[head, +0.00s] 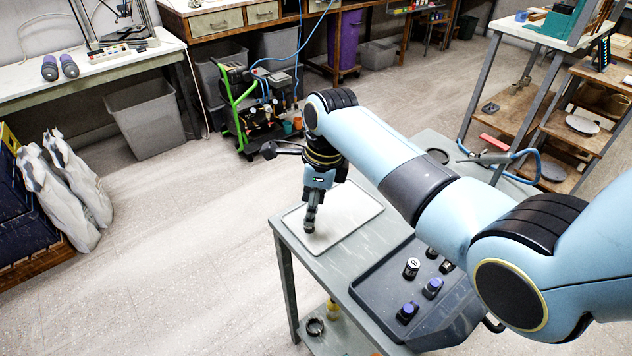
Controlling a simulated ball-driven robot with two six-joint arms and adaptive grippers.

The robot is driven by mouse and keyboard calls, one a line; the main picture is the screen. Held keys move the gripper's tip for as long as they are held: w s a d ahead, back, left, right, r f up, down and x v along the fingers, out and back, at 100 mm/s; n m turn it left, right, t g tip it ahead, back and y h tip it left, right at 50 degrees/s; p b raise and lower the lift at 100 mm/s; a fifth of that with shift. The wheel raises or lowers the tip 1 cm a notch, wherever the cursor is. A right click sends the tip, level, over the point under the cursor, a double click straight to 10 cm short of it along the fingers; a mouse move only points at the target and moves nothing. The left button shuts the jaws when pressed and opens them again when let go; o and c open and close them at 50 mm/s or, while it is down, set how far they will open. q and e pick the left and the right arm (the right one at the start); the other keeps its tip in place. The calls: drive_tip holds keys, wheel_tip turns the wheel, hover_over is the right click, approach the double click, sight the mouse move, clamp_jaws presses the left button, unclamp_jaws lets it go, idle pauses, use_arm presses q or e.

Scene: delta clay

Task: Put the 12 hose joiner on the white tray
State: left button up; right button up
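The white tray (352,212) lies flat on the near grey table. My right gripper (310,222) points down over the tray's left part, with its fingers close together. Something dark shows at the fingertips, and I cannot tell whether it is a held piece or the fingers themselves. A dark grey tray (375,285) in front holds several fittings. One has a white top that looks marked 8 (412,267); two have blue parts (433,288) (407,312). No marking 12 is readable. My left gripper is not in view.
My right arm covers much of the table's right side. A dark ring (438,156) and a red-handled tool with a blue hose (485,142) lie at the far end. A black ring (315,327) sits on the lower shelf. The white tray's right half is bare.

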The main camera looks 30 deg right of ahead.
wheel_tip(320, 180, up, 7)
drive_tip(key=shift+s+d, duration=0.35)
drive_tip(key=shift+d, duration=0.05)
idle(0.4)
